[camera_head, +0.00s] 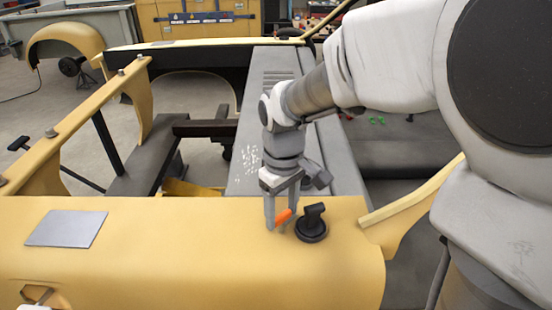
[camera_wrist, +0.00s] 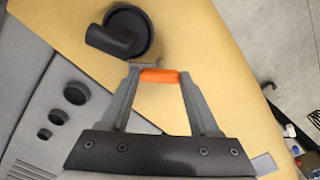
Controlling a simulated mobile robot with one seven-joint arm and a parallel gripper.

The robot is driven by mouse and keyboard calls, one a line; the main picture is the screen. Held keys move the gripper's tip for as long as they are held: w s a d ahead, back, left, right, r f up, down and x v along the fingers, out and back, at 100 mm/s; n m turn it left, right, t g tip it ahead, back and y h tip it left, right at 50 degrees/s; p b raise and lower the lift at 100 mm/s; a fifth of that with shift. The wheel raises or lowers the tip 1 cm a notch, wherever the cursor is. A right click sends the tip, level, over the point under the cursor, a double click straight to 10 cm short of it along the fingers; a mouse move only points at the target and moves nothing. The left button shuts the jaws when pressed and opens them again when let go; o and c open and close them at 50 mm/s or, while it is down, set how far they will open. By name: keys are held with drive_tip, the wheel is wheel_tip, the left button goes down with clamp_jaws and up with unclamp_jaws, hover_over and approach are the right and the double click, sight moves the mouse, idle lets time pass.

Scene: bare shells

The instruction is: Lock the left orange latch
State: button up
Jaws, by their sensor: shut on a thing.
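In the wrist view the orange latch (camera_wrist: 160,76) lies crosswise between my fingertips. My gripper (camera_head: 281,222) points down over the panel and is shut on the latch. In the wrist view my gripper (camera_wrist: 159,73) has one finger at each end of the orange piece. Only one orange latch is in view. Its mount is mostly hidden by the fingers.
A black round knob (camera_head: 312,224) stands on the yellow panel (camera_head: 190,270) just right of my gripper; it also shows in the wrist view (camera_wrist: 125,35). A grey plate (camera_head: 67,228) lies flat at the panel's left. The panel between plate and gripper is clear.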

drive_tip(key=m, duration=0.4)
drive_tip(key=shift+r+m, duration=0.1)
drive_tip(key=shift+m, duration=0.2)
drive_tip(key=m, duration=0.4)
idle(0.5)
drive_tip(key=o, duration=1.4)
drive_tip(key=shift+c, duration=0.2)
